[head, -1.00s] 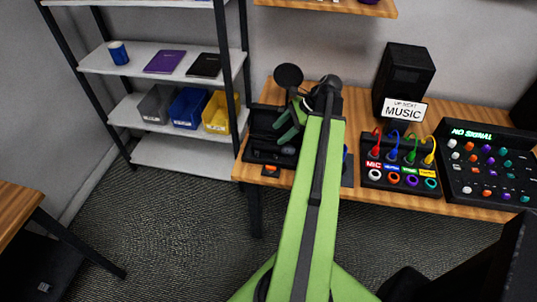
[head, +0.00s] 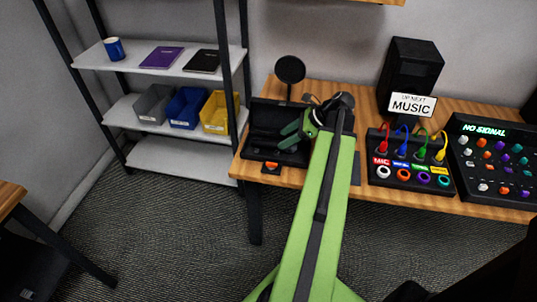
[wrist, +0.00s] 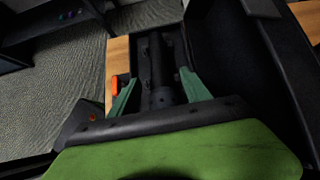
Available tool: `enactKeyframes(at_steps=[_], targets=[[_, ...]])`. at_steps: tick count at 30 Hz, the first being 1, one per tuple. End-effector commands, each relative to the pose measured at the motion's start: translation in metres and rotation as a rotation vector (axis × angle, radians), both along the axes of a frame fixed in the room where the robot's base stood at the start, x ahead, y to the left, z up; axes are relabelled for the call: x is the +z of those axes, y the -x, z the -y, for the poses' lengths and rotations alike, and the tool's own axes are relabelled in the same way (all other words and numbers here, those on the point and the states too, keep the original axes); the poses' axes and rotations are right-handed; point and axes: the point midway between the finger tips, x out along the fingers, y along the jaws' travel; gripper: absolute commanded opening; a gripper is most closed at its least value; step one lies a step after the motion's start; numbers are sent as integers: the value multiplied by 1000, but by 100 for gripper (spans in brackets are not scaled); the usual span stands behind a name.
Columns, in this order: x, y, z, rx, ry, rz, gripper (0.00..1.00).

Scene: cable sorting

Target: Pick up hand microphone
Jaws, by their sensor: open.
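The hand microphone (wrist: 156,62) is a black rod lying lengthwise in an open black case (wrist: 204,50) in the wrist view. In the head view the case (head: 262,117) stands open on the wooden table, and I cannot make out the microphone clearly there. My gripper (wrist: 160,76) is open, with one green finger on each side of the microphone. I cannot tell whether either finger touches it. In the head view my gripper (head: 288,136) is at the case, low over its inside.
A round black disc on a stand (head: 290,69) rises behind the case. To the right are a cable box (head: 410,182) with coloured plugs, a mixer (head: 494,160), a MUSIC sign (head: 411,105) and a speaker (head: 412,68). A shelf (head: 158,160) with bins stands left.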

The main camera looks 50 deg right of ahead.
Motion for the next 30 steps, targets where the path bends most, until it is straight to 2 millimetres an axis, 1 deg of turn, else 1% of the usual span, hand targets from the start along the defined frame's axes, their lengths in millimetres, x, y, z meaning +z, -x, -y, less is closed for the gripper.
enactKeyframes(at_steps=[1, 5, 8, 15, 18, 23, 30], targets=[[-4, -2, -2, 0, 0, 0, 56], [-3, -3, -2, -1, 0, 0, 56], [-8, -6, -5, -1, 0, 0, 56], [-39, -29, -23, 1, 1, 0, 56], [-40, -33, -25, -2, 1, 0, 56], [-38, -33, -25, -2, 1, 0, 56], [-37, -32, -24, -2, 1, 0, 25]])
